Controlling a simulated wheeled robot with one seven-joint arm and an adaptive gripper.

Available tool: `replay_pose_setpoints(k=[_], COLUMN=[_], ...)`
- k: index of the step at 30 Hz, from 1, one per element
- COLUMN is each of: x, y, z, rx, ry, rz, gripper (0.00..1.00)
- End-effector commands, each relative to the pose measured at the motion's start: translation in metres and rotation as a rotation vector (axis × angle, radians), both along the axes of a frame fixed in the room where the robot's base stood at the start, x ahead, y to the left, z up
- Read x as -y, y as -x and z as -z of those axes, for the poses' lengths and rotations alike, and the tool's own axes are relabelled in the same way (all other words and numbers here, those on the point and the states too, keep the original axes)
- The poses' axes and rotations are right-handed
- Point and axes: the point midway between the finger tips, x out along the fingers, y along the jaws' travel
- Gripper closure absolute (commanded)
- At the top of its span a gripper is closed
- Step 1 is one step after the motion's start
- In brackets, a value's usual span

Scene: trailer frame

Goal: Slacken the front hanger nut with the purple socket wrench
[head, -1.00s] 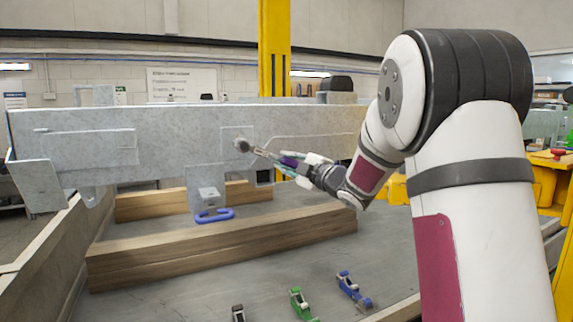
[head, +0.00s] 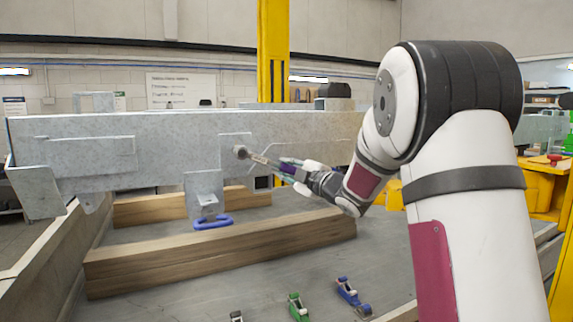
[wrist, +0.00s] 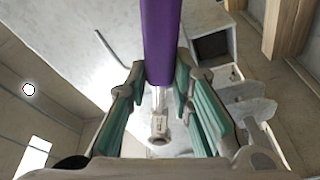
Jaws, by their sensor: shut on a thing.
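My gripper (head: 292,168) is shut on the purple socket wrench, whose purple handle (wrist: 170,40) runs up between the teal finger pads in the wrist view. The wrench's grey metal head (head: 241,152) is at the small raised plate on the face of the galvanised trailer beam (head: 180,140). It appears to touch there, but I cannot tell whether the socket is fully seated. In the wrist view, the metal end of a tool (wrist: 158,130) shows below the handle between the fingers.
Timber blocks (head: 220,250) lie on the grey bench. Green (head: 298,307) and blue (head: 349,293) tools and a dark one lie at the front. A yellow post (head: 273,50) stands behind.

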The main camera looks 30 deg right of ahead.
Motion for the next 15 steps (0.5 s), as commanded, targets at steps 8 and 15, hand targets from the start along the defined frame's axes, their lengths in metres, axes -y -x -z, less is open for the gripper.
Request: replay_pose_setpoints(k=[8, 15], x=[-0.009, -0.019], y=[0.000, 0.000], z=[0.017, 0.031], rx=[0.002, 0.001], ry=[-0.155, -0.287], rz=[0.000, -0.001], gripper=[1.00, 1.00])
